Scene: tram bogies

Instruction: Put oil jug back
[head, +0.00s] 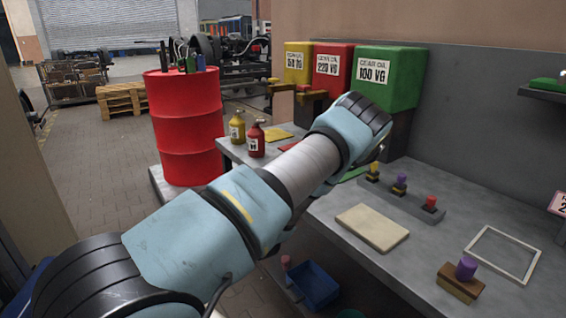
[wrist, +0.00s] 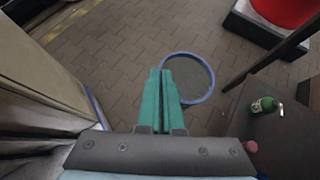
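A green jug (wrist: 262,106) with a pale spout or handle is on a dark surface at the right of the wrist view. A yellow jug (head: 237,127) and a red jug (head: 255,141) stand upright on the far left end of the bench in the head view. A yellow mat (head: 279,135) lies beside them, with red and green mats partly hidden by my arm. My gripper (wrist: 162,72) has its teal fingers close together, with nothing visible between them. It is left of the green jug and apart from it. The arm hides it in the head view.
The bench (head: 330,212) holds a tan board (head: 372,227), a knob rail (head: 400,193) and a pale frame (head: 502,254). Three oil tanks stand behind. A red drum (head: 187,125) stands left. A blue-rimmed round container (wrist: 208,84) sits below my fingers.

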